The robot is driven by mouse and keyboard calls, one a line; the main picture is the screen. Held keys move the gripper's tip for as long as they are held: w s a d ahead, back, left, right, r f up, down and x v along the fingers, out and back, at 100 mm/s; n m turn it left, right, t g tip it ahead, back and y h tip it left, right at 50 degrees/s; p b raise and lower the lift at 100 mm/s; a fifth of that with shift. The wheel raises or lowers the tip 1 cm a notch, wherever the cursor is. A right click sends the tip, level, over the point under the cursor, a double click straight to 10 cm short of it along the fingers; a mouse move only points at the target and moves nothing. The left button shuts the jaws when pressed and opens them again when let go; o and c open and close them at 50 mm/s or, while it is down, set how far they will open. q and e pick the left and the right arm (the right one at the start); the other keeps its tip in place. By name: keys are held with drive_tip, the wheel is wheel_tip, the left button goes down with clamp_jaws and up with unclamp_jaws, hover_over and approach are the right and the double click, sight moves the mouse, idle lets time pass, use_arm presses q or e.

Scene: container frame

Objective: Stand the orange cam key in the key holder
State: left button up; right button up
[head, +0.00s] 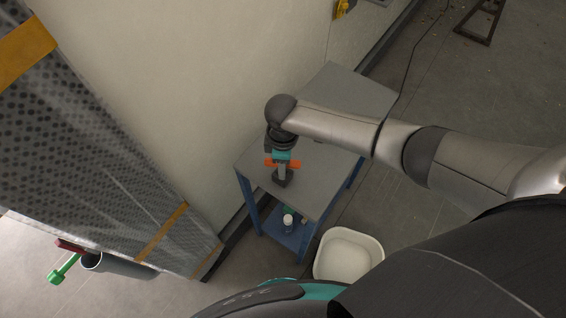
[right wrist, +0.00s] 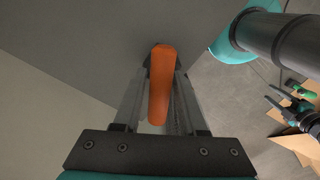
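The orange cam key (head: 295,164) is at my right gripper (head: 282,178), above the near part of the grey table top. Its orange bar sticks out on both sides of the fingers. In the right wrist view the orange bar (right wrist: 159,88) lies between the two fingers, with the dark fingertips against its sides, so the right gripper (right wrist: 163,62) looks shut on it. The key's lower part is hidden by the fingers. I cannot make out the key holder for sure.
The grey table (head: 315,185) has blue legs and a low shelf holding a small white-topped item (head: 288,220). A white bin (head: 348,256) stands beside it. A pale wall (head: 200,90) rises behind. A green-handled thing (head: 63,270) and dark tube (head: 120,268) show lower left.

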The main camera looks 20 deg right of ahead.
drive_tip(key=o, duration=0.3)
wheel_tip(320, 180, up, 15)
drive_tip(key=p, duration=0.2)
drive_tip(key=shift+r, duration=0.15)
drive_tip(key=shift+s, duration=0.1)
idle(0.4)
wheel_tip(320, 180, up, 6)
drive_tip(key=p, duration=0.8)
drive_tip(key=shift+p, duration=0.4)
